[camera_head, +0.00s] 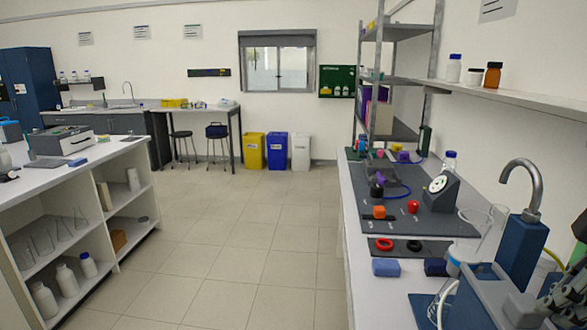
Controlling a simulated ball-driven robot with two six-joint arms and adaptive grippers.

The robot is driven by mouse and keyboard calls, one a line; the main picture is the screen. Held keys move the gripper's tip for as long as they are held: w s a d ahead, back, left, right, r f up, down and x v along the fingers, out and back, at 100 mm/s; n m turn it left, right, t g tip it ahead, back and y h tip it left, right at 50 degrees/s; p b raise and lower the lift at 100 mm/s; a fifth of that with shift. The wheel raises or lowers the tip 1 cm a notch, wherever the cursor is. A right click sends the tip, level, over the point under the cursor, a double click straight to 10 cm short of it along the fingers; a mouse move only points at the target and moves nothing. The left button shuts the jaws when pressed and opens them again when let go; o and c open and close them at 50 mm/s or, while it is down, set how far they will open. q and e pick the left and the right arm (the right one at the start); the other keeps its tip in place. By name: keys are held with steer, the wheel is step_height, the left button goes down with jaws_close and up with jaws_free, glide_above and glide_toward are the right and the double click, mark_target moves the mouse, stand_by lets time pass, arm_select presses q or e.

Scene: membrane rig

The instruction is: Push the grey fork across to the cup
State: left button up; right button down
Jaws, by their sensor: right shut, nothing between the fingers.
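My right gripper (566,296) shows at the lower right edge, partly cut off by the frame. Its fingers are shut with nothing between them. It is over the near end of the right bench (388,298), to the right of the blue tap post. I cannot pick out the grey fork with certainty. A small red cup-like piece (413,206) stands on the dark mat (437,222), well away from the gripper; I cannot tell if it is the cup. My left gripper is not in view.
A blue post with a grey tap (523,245) and a clear vessel (484,236) stand between the gripper and the mat. A dial gauge (441,185), a red ring (384,244) and a blue block (386,267) are on the bench. The floor (235,255) is clear.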

steer(key=shift+f, duration=0.2)
stand_by(0.5)
step_height(320, 180, down, 3)
steer(key=shift+f+b, duration=0.1)
steer(key=shift+b, duration=0.65)
